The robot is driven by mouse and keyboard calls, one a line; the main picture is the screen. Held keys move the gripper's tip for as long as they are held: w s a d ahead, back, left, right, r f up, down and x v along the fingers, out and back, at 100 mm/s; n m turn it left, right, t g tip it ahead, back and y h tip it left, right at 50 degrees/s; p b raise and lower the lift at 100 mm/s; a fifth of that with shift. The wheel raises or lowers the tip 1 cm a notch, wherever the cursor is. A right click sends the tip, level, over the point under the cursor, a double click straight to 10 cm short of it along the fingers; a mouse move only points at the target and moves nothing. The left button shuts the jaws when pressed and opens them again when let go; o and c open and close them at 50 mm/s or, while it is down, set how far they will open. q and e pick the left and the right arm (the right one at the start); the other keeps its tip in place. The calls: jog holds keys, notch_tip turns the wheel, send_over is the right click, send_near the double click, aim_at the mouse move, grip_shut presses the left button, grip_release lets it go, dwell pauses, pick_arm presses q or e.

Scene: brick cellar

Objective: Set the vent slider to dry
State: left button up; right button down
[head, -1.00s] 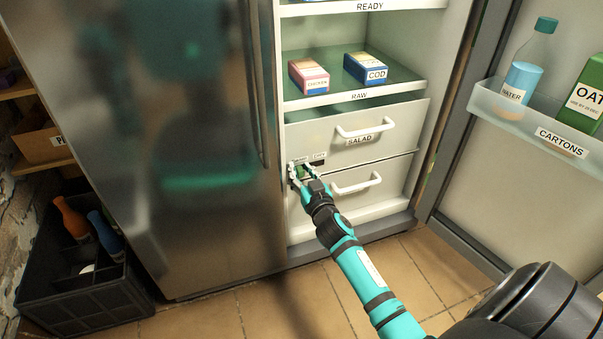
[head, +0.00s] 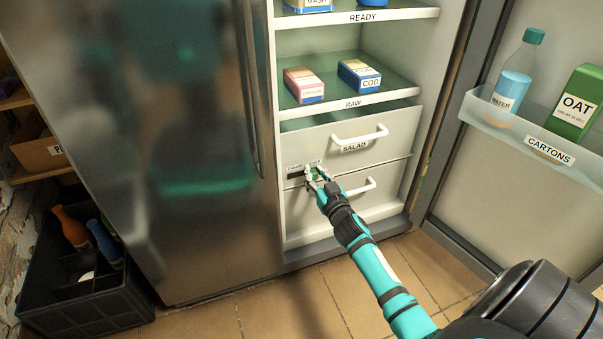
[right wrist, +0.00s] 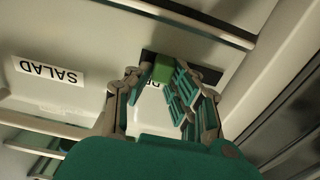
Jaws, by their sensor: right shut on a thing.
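The vent slider has a green knob (head: 317,173) in a dark slot (head: 295,176) at the left of the lower drawer fronts, below the SALAD label. Small labels sit above the slot's left and right ends, too small to read surely. My right gripper (head: 314,175) is shut on the knob, which stands near the slot's right end with dark slot open to its left. The right wrist view, upside down, shows the green knob (right wrist: 163,69) between the fingers, with a sliver of dark slot beyond it. The fingers hide part of a label. My left gripper is not in view.
Drawer handles (head: 360,138) stick out above and below right of my gripper. The open fridge door with its CARTONS shelf (head: 530,143) stands at right. A closed steel door (head: 170,230) is at left. A black crate with bottles (head: 85,312) stands on the floor.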

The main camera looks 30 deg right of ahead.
jog(key=shift+s+d, duration=0.15)
jog(key=shift+d, duration=0.35)
jog(key=c, duration=1.5)
grip_release()
jog(key=shift+s, duration=0.1)
jog(key=v, duration=1.1)
jog(key=shift+s, duration=0.4)
